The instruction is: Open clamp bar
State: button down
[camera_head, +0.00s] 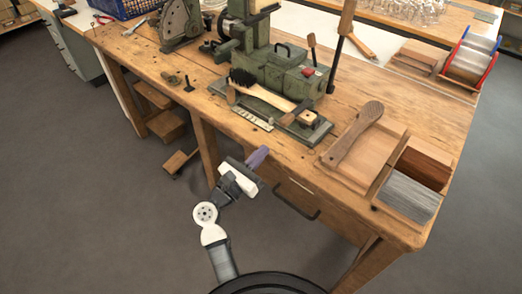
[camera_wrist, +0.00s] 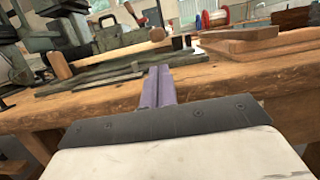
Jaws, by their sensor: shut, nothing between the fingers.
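The green tufting machine (camera_head: 285,70) stands on the wooden bench. A brush (camera_head: 262,95) with dark bristles and a pale wooden handle lies across the front of its base plate (camera_head: 312,134). A small pale block (camera_head: 307,117) sits at the handle's right end. I cannot tell clearly which part here is the clamp bar or whether it is open. My gripper (camera_head: 259,156) is shut and empty, its purple fingers together just off the bench's front edge, apart from the machine. In the wrist view the fingers (camera_wrist: 157,88) point toward the bench, with the brush handle (camera_wrist: 110,48) beyond.
A wooden tray (camera_head: 346,171) with a paddle-shaped brush body (camera_head: 356,135) and bundles of brown and grey bristles (camera_head: 408,193) is at the right. A drawer handle (camera_head: 297,203) sticks out below the bench edge. Small tools lie left.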

aim_at(276, 144)
jog(key=p+x, duration=0.1)
jog(key=x, duration=0.6)
jog(key=shift+w+d+p, duration=0.1)
jog(key=shift+p, duration=0.25)
jog(key=shift+r, duration=0.15)
